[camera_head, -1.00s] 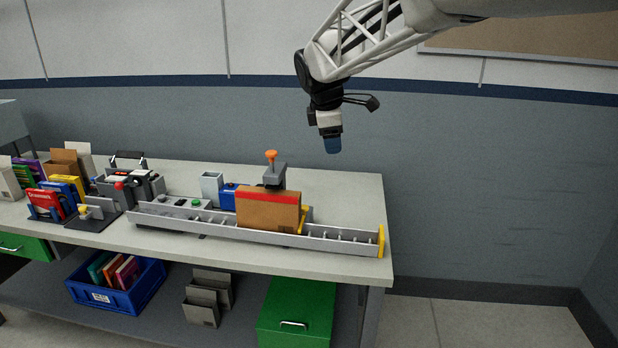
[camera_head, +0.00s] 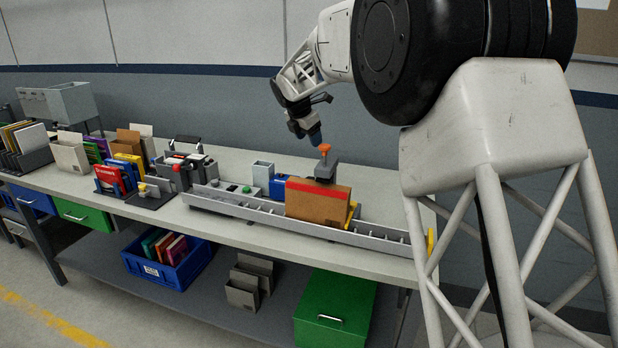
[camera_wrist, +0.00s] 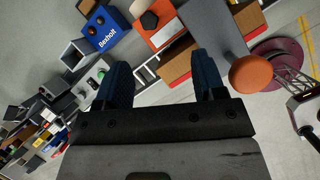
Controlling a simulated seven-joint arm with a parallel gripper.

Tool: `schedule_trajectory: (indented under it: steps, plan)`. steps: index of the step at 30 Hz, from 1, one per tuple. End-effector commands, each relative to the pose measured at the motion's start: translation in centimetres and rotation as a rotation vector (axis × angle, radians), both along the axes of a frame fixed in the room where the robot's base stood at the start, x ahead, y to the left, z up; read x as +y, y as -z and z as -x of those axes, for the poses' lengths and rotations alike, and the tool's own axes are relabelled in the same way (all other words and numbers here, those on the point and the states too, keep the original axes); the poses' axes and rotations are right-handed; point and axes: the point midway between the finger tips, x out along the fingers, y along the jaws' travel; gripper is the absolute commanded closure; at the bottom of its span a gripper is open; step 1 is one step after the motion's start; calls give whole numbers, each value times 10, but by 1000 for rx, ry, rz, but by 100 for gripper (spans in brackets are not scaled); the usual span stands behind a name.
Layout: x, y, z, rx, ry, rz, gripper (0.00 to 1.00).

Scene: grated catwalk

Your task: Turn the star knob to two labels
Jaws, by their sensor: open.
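An orange round-topped knob (camera_head: 325,148) stands on a grey block above the long grey rail; it also shows at the right in the wrist view (camera_wrist: 251,73). A black faceted knob (camera_wrist: 149,20) sits on an orange-and-white box (camera_wrist: 160,38) at the top of the wrist view. I cannot tell for sure which is the star knob, and no labels for it are readable. My gripper (camera_head: 315,138) hangs just behind and above the orange knob in the head view. Its blue fingers (camera_wrist: 163,78) are apart with nothing between them.
A brown carton with a red stripe (camera_head: 318,204) stands at the rail (camera_head: 378,236), partly hiding what is behind it. A blue box (camera_head: 281,187) is beside it. Book racks (camera_head: 125,181) fill the bench's left. A blue crate (camera_head: 167,270) sits on the lower shelf.

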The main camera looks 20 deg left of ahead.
Motion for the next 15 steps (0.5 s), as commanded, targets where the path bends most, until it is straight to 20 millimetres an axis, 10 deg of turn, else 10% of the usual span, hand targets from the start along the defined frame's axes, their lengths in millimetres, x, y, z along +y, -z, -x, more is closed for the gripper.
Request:
schedule_trajectory:
  steps: [6, 15]
  plan:
    - [18, 62, -17, 29, -68, 35, 36]
    - [28, 98, -26, 43, -114, 53, 36]
